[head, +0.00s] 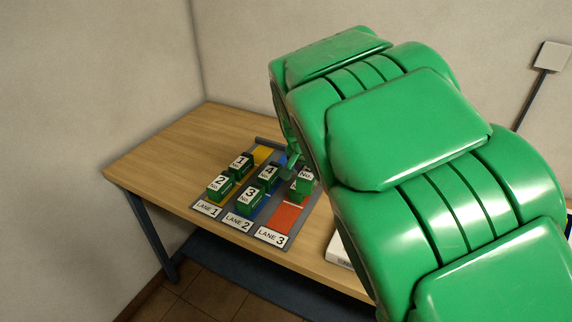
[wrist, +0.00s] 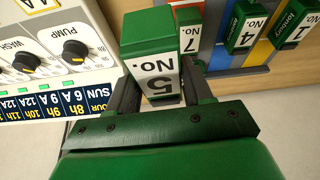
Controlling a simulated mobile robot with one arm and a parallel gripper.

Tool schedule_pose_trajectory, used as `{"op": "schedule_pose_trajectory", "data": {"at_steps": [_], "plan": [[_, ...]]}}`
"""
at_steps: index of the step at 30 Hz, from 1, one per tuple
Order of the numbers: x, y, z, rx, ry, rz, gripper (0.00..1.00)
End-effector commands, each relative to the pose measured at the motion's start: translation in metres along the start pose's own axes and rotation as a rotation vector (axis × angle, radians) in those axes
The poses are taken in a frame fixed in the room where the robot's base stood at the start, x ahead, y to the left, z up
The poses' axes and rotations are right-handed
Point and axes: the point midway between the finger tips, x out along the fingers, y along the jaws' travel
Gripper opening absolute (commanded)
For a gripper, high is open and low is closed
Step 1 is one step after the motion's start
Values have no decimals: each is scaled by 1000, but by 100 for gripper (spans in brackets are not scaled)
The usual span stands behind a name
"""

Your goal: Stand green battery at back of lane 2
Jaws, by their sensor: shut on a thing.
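A green battery (wrist: 152,70) with a white label reading No. 5 is between the jaws of my gripper (wrist: 158,92) in the wrist view. My gripper is shut on it. In the head view my arm hides most of the gripper and I cannot make out the held battery. The lane 2 strip (head: 262,208) is blue and has green batteries No. 4 (head: 267,178) and No. 3 (head: 249,200) standing on it, No. 3 nearer its label. Part of the lane's back end is covered by my arm.
Lane 1 holds batteries No. 1 (head: 240,166) and No. 2 (head: 220,186). On red lane 3 (head: 284,218) stands one battery (head: 305,184); the wrist view shows No. 7 (wrist: 190,38) close behind the held one. A control panel (wrist: 50,50) with knobs is at left.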

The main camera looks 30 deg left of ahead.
Motion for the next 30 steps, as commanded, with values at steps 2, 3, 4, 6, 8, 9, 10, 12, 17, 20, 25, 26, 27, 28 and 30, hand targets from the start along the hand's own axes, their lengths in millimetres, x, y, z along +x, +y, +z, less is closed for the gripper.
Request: {"op": "schedule_pose_trajectory", "data": {"at_steps": [2,3,4,6,8,9,10,12,17,20,25,26,27,28,30], "plan": [[3,-12,-10,-1,2,-2,0],[5,-18,-14,0,1,-2,0],[6,-22,-17,0,0,-1,0],[10,-30,-24,1,0,2,0],[11,-38,-32,5,4,-1,0],[12,-44,-36,6,6,-2,0],[14,-47,-39,7,6,0,0],[18,-54,-46,12,4,3,0],[24,-70,-62,23,11,5,0],[27,-78,-70,30,15,6,0],[30,-83,-78,39,17,11,0],[30,-84,-78,40,18,11,0],[31,-85,-80,41,18,11,0],[31,-86,-80,42,19,11,0],[33,-88,-83,42,20,11,0]]}}
